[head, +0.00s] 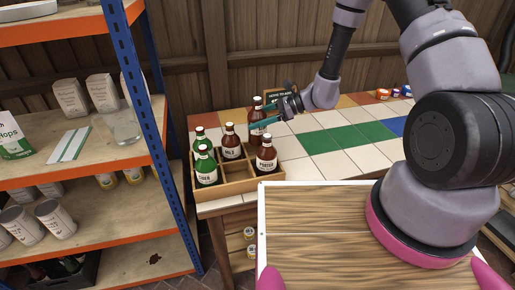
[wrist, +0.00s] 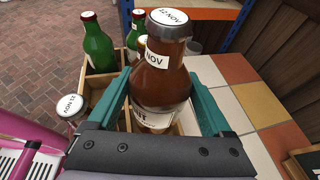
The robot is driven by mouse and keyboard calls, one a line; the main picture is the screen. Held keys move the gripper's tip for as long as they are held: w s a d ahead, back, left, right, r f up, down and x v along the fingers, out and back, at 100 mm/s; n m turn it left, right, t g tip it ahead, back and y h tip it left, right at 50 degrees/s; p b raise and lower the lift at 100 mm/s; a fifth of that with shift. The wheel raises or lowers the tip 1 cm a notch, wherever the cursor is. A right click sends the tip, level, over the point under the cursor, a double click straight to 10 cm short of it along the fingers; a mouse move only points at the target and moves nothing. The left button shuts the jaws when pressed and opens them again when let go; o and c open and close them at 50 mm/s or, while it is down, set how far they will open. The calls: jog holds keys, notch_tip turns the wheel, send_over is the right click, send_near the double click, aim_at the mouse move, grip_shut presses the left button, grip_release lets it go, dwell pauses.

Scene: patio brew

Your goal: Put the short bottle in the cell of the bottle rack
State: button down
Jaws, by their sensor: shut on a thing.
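My gripper (head: 265,124) has teal fingers and is shut on a brown bottle (head: 257,115), one finger on each side of it. In the wrist view the held bottle (wrist: 165,80) stands about upright, with a white cap and a date label on its neck. The wooden bottle rack (head: 238,187) is at the table's near left corner. The held bottle is at the rack's back right, behind the porter bottle (head: 266,160). Its base is partly hidden, so I cannot tell whether it touches the cell floor.
The rack also holds a brown bottle (head: 231,150) and two green bottles, one at the back (head: 200,138) and one in front (head: 206,172). The front middle cell looks empty. A shelf unit (head: 140,95) stands close on the left. The tiled table (head: 335,140) is mostly clear to the right.

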aim_at(257, 137)
jog(key=shift+f, duration=3.9)
grip_release()
jog(key=shift+f, duration=0.15)
jog(key=v, duration=1.2)
jog(key=shift+r, duration=0.25)
